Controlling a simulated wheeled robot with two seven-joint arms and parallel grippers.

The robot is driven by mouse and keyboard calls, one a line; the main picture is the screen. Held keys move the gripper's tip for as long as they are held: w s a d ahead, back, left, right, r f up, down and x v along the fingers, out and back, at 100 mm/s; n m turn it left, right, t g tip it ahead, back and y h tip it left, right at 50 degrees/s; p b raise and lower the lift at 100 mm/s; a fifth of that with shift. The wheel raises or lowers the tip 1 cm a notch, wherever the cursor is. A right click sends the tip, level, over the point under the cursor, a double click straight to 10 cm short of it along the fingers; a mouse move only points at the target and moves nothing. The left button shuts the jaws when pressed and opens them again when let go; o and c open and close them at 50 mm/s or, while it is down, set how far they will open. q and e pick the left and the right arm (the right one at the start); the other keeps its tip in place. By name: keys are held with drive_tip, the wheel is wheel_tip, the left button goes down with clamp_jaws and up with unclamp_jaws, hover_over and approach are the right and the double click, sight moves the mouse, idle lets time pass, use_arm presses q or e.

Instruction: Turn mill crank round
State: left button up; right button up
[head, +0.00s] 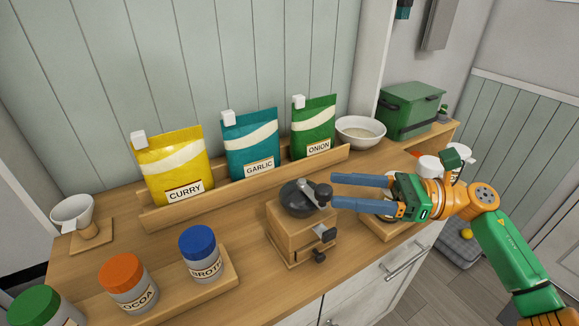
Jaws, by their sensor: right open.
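The mill (290,228) is a wooden box with a dark round bowl on top, standing near the counter's front edge. Its dark crank (322,190) sits at the top, with its end at the bowl's right side. My right gripper (334,190) comes in from the right, open and empty. Its two blue fingers point left, and the tips are just right of the crank end, one farther back and one nearer. I cannot tell whether they touch it. My left gripper is not in view.
Curry (176,168), garlic (250,146) and onion (314,128) bags stand in a wooden rack behind the mill. Lidded jars, including broth (200,254) and cocoa (128,282), stand front left. A white bowl (360,133) and green box (411,110) are at the back right.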

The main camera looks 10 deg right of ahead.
sight(322, 189)
drive_tip(key=shift+n+g, duration=0.3)
drive_tip(key=shift+n, duration=0.3)
drive_tip(key=a+p, duration=0.1)
drive_tip(key=a+r+p, duration=0.1)
drive_tip(key=a, duration=0.1)
drive_tip(key=a+p, duration=0.1)
drive_tip(key=a, duration=0.1)
drive_tip(key=shift+s+r+p, duration=0.15)
drive_tip(key=shift+r+p, duration=0.15)
drive_tip(key=shift+p, duration=0.05)
drive_tip(key=shift+w+a+f+p, duration=0.15)
drive_tip(key=shift+w+a+p, duration=0.05)
drive_tip(key=shift+a, duration=0.3)
drive_tip(key=shift+w+a+f+p, duration=0.1)
drive_tip(key=shift+w+a+p, duration=0.1)
drive_tip(key=shift+a, duration=0.25)
drive_tip(key=shift+w+a+f, duration=0.15)
drive_tip(key=shift+w+f, duration=0.1)
drive_tip(key=shift+f, duration=0.05)
drive_tip(key=shift+s+r, duration=0.15)
drive_tip(key=shift+s, duration=0.15)
clamp_jaws()
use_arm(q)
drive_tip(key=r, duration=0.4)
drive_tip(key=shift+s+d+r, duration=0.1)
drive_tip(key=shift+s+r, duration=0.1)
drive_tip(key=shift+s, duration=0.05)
use_arm(e)
drive_tip(key=shift+d+r, duration=0.15)
drive_tip(key=shift+d, duration=0.05)
